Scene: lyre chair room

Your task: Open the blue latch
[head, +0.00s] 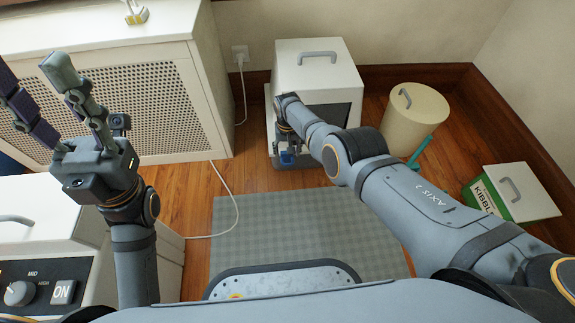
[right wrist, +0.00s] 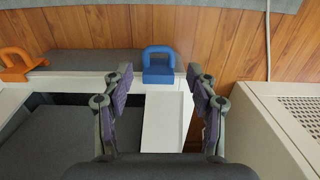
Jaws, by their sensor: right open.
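The blue latch (right wrist: 158,69) is a small block with a loop handle, at the edge of a white box (head: 316,72). It also shows in the head view (head: 287,157), low on the box's left side. My right gripper (right wrist: 160,74) is open and empty. In the right wrist view its fingertips stand on either side of the latch, with gaps; contact does not show. In the head view my right wrist hides part of the latch area. My left gripper (head: 34,72) is raised at the left, fingers spread and empty, away from the latch.
An orange latch (right wrist: 18,66) sits left of the blue one in the right wrist view. A lattice cabinet (head: 140,100) stands left of the box, with a white cord on the floor. A beige bin (head: 414,112) and a green kibble box (head: 484,196) are at the right.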

